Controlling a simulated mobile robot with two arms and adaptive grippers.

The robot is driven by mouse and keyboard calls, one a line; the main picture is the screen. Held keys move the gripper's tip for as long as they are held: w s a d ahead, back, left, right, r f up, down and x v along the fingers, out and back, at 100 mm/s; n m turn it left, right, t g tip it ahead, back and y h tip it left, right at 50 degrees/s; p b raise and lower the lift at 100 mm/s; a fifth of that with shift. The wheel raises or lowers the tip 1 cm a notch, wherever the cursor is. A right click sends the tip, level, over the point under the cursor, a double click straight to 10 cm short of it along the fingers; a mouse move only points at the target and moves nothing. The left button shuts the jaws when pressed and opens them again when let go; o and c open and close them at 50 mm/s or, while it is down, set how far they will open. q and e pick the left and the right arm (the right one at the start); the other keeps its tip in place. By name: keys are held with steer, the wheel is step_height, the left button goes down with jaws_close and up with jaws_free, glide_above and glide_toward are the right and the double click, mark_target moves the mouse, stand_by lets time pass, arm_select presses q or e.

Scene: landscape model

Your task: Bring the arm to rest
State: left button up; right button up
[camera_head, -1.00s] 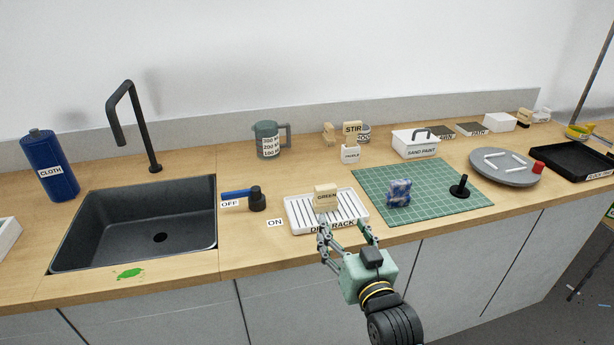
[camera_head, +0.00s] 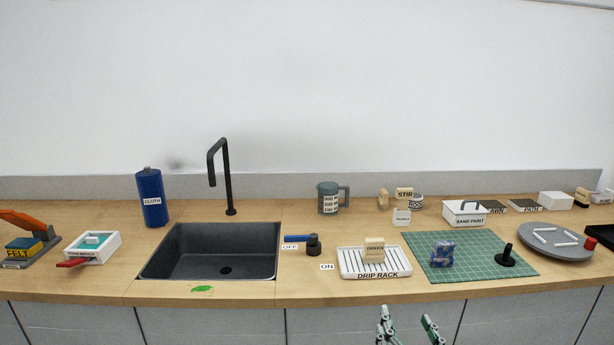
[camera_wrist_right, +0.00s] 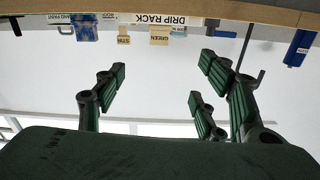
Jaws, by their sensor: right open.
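My right gripper (camera_head: 408,326) is at the bottom edge of the head view, in front of the counter's front edge and below the drip rack. Its fingers are spread open with nothing between them, as the right wrist view (camera_wrist_right: 160,95) also shows. The wrist view looks upside down toward the counter edge. The white drip rack (camera_head: 350,268) carries a wooden block labelled GREEN (camera_head: 374,250), apart from the gripper. My left gripper is not seen.
The wooden counter (camera_head: 310,291) holds a dark sink (camera_head: 180,255), a blue lever tap handle (camera_head: 313,244), a green mat (camera_head: 485,265) with a blue-grey block (camera_head: 442,254), and a grey round plate (camera_head: 555,243). A green smear (camera_head: 202,289) lies before the sink. Space before the cabinets looks free.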

steer(key=s+a+f+g, duration=0.1)
steer(key=s+f+g, duration=0.2)
steer(key=f, duration=0.9)
steer(key=s+f+n+g, duration=0.1)
steer(key=s+f+g, duration=0.15)
steer(key=f, duration=0.95)
steer(key=s+a+f+g, duration=0.15)
steer(key=s+f, duration=0.25)
steer(key=f, duration=0.9)
steer(key=s+d+f+n+g, duration=0.15)
steer(key=s+f+g, duration=0.45)
steer(key=s+f, duration=1.2)
steer(key=s+d+f+g, duration=0.1)
steer(key=s+d+f, duration=0.1)
steer(key=s, duration=0.8)
steer(key=s+d+f+g, duration=0.2)
steer(key=s+f, duration=0.2)
steer(key=s, duration=0.6)
steer(key=shift+s+g+h, duration=0.2)
steer(key=shift+g+h, duration=0.1)
steer(key=shift+f, duration=0.1)
